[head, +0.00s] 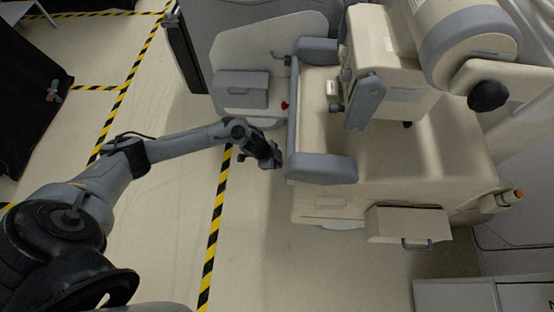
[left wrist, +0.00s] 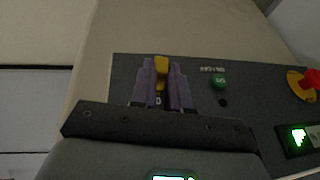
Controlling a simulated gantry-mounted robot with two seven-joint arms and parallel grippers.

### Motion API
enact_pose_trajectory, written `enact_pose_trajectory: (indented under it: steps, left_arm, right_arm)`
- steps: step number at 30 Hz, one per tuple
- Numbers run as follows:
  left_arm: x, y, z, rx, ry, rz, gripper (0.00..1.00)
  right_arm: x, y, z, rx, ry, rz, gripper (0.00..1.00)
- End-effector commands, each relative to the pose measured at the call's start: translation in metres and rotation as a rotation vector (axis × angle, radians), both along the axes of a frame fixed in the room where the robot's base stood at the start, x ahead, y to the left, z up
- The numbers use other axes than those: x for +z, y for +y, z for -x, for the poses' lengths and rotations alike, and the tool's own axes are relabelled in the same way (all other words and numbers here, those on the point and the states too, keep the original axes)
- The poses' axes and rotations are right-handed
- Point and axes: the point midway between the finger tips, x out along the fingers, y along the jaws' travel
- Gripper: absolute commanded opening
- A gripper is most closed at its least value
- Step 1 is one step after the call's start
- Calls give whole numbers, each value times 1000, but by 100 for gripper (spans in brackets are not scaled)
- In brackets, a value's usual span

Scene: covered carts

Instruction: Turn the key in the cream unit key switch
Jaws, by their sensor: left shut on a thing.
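The cream unit (head: 420,165) stands right of centre in the head view. My left gripper (head: 272,160) is at its left side, by the grey end bumper; the key switch is not visible there. In the left wrist view a dark control panel (left wrist: 190,66) lies under the fingers. My left gripper (left wrist: 161,88) is shut on a yellow key (left wrist: 161,66), whose top shows between the purple-grey fingers. The switch body is mostly hidden by the fingers, so the key's turn angle cannot be read. My right gripper is not in view.
Right of the fingers on the panel are a green button (left wrist: 218,82), a red and yellow stop knob (left wrist: 307,82) and a lit green display (left wrist: 299,136). A grey bumper (head: 322,168) edges the unit. The floor left of the unit is clear.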

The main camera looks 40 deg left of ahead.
Motion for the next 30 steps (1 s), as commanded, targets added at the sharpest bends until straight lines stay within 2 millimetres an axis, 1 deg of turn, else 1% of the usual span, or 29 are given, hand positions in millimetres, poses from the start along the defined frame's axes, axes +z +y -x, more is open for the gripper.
enact_pose_trajectory:
  steps: [5, 14, 20, 24, 30]
  left_arm:
    - [-1, -1, 2, 1, -55, -44, 0]
    - [-2, -2, 2, 1, -63, -49, 0]
    - [-6, -4, 6, -1, -143, -114, 0]
    - [-7, -4, 5, -1, -199, -157, 0]
    - [-4, -5, 6, 1, -235, -186, 0]
  right_arm:
    - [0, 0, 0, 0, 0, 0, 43]
    - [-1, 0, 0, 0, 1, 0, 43]
    - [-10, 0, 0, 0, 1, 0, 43]
    - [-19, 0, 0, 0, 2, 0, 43]
    - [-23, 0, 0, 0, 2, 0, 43]
